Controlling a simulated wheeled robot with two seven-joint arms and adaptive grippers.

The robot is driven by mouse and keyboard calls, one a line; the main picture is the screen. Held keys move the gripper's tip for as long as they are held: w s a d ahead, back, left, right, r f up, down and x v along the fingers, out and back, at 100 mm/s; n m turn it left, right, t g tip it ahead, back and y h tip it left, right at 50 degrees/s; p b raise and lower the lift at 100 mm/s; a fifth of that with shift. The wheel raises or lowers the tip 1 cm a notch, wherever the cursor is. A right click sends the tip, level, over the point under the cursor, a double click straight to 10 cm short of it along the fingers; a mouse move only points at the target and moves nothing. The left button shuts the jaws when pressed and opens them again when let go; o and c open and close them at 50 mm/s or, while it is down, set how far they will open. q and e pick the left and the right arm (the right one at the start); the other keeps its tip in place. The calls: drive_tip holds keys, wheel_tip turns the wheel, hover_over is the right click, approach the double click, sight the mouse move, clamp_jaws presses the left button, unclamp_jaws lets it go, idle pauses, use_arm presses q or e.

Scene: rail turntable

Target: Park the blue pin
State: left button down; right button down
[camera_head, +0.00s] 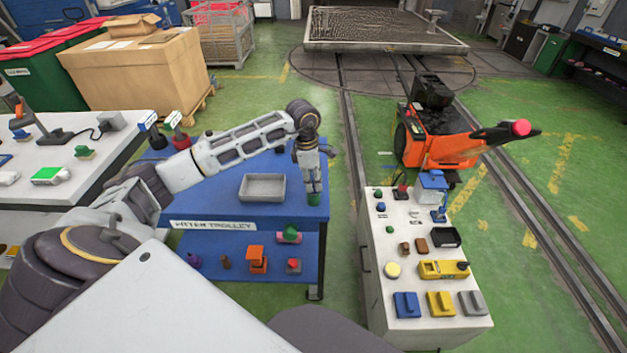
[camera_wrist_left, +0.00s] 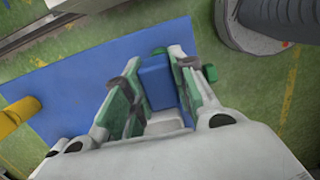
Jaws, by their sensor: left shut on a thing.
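My left gripper (camera_head: 313,190) points down over the right part of the blue trolley top (camera_head: 215,192). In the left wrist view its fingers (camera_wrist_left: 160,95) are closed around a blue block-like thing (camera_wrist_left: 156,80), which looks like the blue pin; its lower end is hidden. A small green piece (camera_head: 313,199) shows at the fingertips in the head view; I cannot tell whether it is a separate thing. A blue block (camera_head: 407,305) sits at the front of the white cabinet top (camera_head: 385,250), beside a yellow block (camera_head: 440,304) and a grey block (camera_head: 472,303). My right gripper is not in view.
A grey tray (camera_head: 262,187) lies on the trolley, left of my gripper. Several small parts stand on its lower shelf and on the white cabinet. A gap of green floor separates trolley and cabinet. An orange tug (camera_head: 435,140) stands behind the cabinet.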

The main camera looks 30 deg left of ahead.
use_arm(q)
drive_tip(key=shift+f+b, duration=0.35)
drive_tip(key=shift+f, duration=0.2)
drive_tip(key=c, duration=1.1)
unclamp_jaws()
drive_tip(key=shift+r, duration=0.1)
drive_tip(key=shift+s+a+r, duration=0.1)
drive_tip(key=shift+a+r, duration=0.1)
drive_tip(key=shift+r, duration=1.75)
drive_tip(key=shift+s+a+r, duration=0.15)
drive_tip(key=shift+a+r, duration=0.05)
drive_tip(key=shift+r, duration=1.8)
drive_tip(key=shift+s+a+r, duration=0.1)
drive_tip(key=shift+a+r, duration=0.1)
drive_tip(key=shift+r, duration=1.75)
